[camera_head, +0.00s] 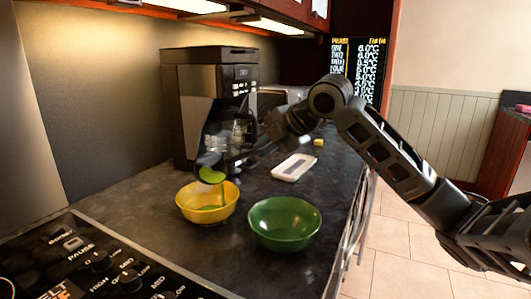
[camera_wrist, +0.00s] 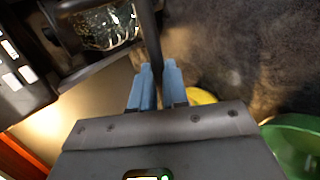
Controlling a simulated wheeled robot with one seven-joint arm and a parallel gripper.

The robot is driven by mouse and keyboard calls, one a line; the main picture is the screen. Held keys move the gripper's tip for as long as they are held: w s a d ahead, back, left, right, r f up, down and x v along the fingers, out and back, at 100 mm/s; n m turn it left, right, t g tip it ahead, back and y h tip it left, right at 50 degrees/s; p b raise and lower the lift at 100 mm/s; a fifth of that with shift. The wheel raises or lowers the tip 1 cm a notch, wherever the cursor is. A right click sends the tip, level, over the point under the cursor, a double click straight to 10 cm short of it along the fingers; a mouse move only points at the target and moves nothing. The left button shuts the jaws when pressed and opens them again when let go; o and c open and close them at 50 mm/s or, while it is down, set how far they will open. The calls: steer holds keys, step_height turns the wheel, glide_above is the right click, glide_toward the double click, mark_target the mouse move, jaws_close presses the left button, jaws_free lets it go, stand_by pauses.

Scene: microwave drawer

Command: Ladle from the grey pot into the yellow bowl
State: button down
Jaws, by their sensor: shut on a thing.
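The yellow bowl (camera_head: 190,212) stands on the dark counter, left of a green bowl. A dark ladle (camera_head: 207,159) is tilted above the yellow bowl, and a green stream runs from it down into the bowl. My gripper (camera_wrist: 157,85), with blue fingers, is shut on the ladle's dark handle (camera_wrist: 150,38) in the wrist view. In the head view my gripper is up and to the right of the bowl, in front of the coffee maker. Part of the yellow bowl shows behind the fingers in the wrist view (camera_wrist: 202,96). I see no grey pot in either view.
The green bowl (camera_head: 284,224) stands close on the right near the counter edge. A coffee maker (camera_head: 185,110) with a glass jug stands behind. A white flat object (camera_head: 293,167) and a small yellow block (camera_head: 319,142) lie further back. Stove controls (camera_head: 97,261) fill the lower left.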

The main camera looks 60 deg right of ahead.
steer(key=shift+s+f+t+b, duration=0.3)
steer(key=shift+t+b, duration=0.5)
steer(key=shift+b, duration=1.3)
steer(key=f+t+b, duration=0.1)
steer(key=t+b, duration=0.1)
steer(key=b, duration=0.4)
steer(key=t+h+b, duration=0.1)
steer(key=t+b, duration=0.1)
steer(key=b, duration=0.5)
steer(key=shift+s+a+f+t, duration=0.1)
steer(key=shift+s+f+t, duration=0.05)
steer(key=shift+f+t, duration=0.2)
steer(key=shift+t+h+b, duration=0.3)
steer(key=shift+t+b, duration=0.05)
steer(key=shift+b, duration=0.5)
steer(key=shift+r, duration=0.2)
steer(key=shift+r+g+p, duration=0.2)
steer(key=shift+g+p, duration=0.4)
steer(key=shift+p, duration=0.65)
steer(key=g+p, duration=0.2)
steer(key=p, duration=0.2)
steer(key=r+g+y+p, duration=0.1)
steer(key=g+p, duration=0.2)
steer(key=p, duration=0.2)
steer(key=shift+p, duration=0.3)
